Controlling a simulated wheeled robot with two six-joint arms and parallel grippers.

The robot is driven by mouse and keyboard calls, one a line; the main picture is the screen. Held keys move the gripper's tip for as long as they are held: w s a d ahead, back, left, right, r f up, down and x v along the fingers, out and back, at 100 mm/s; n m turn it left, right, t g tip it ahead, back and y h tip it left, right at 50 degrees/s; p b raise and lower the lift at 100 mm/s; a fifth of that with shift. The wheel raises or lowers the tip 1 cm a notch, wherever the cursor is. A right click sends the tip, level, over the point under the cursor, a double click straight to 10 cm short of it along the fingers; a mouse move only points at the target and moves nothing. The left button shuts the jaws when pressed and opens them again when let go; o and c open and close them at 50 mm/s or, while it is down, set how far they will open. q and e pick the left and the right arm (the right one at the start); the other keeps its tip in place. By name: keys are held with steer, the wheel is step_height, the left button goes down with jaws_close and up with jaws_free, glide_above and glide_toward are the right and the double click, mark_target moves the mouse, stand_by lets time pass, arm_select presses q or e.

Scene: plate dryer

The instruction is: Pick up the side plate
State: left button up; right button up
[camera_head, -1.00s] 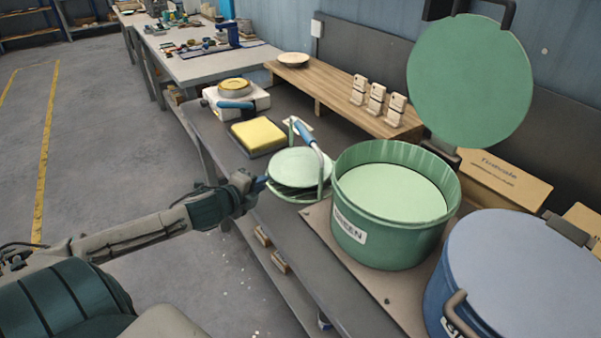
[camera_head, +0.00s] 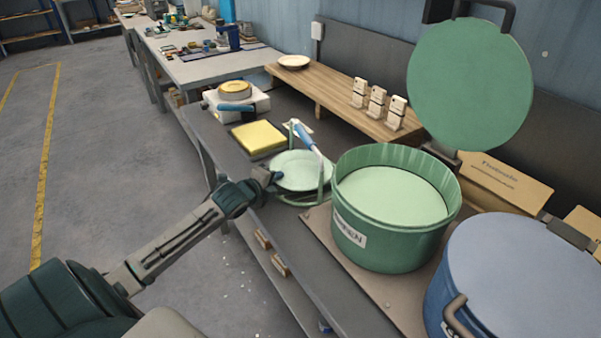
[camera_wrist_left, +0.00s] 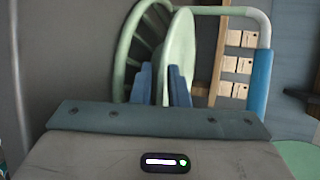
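The side plate (camera_head: 300,168) is a pale green disc lying near-flat within a green wire rack (camera_head: 287,201) beside the green pot. In the left wrist view the plate (camera_wrist_left: 181,45) shows nearly edge-on, next to the slatted ring of the rack (camera_wrist_left: 127,50). My left gripper (camera_head: 276,178) is at the plate's near left edge. In the wrist view its two blue fingers (camera_wrist_left: 161,88) stand apart, one on each side of the plate's rim. A narrow gap shows beside the left finger; firm contact is not clear. My right gripper is not in view.
A blue-gripped handle (camera_head: 307,138) rises over the plate's far side. The open green pot (camera_head: 390,240) stands close on the right, with a blue lidded pot (camera_head: 510,270) nearer. A yellow sponge (camera_head: 258,136) lies behind. Floor left of the bench is clear.

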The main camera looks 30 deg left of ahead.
arm_select(q)
jaws_close()
steer(key=shift+r, duration=0.1)
